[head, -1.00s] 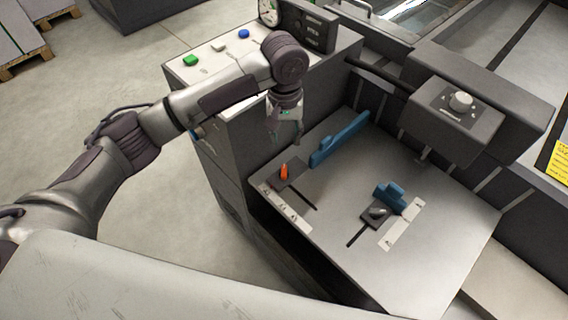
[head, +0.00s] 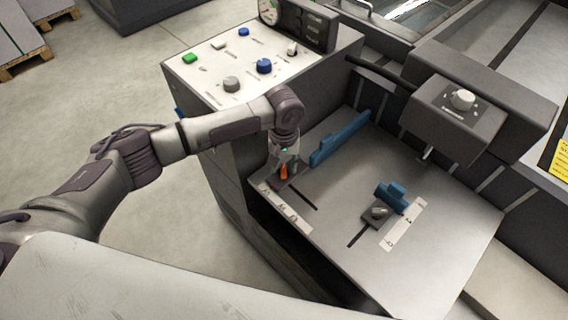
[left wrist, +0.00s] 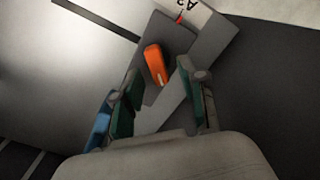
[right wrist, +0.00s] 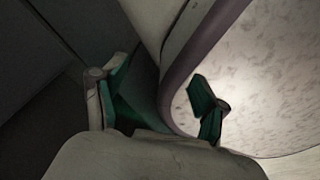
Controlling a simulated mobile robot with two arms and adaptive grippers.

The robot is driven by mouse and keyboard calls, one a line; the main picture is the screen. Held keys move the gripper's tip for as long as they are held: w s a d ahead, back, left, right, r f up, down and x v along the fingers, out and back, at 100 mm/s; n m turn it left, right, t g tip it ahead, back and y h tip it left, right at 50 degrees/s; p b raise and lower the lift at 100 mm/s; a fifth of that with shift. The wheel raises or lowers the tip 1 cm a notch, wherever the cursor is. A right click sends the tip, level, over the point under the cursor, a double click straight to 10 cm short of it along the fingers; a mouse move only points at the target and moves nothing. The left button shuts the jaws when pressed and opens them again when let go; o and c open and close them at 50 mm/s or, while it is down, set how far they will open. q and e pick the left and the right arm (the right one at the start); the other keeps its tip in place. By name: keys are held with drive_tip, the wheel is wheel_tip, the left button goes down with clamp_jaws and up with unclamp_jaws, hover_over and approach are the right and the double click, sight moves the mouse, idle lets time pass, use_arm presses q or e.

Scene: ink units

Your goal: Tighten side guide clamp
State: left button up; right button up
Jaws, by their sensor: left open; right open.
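The side guide clamp shows as an orange lever (head: 284,172) on a dark block at the near left of the grey feed table (head: 345,200). A long blue side guide (head: 340,138) stands just behind it. My left gripper (head: 286,165) is right over the orange lever, pointing down. In the left wrist view the orange lever (left wrist: 155,65) lies beyond and between the open fingers (left wrist: 160,108), with nothing held; whether they touch it I cannot tell. My right gripper (right wrist: 155,105) is open and empty in the right wrist view and is not seen in the head view.
A second blue guide (head: 391,196) with a grey lever (head: 378,211) sits to the right on the table. A control panel (head: 205,75) with buttons and knobs lies behind my left arm. A dark box with a knob (head: 462,100) overhangs the table's back right.

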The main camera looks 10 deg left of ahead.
use_arm(q)
drive_tip(key=shift+f, duration=0.15)
clamp_jaws()
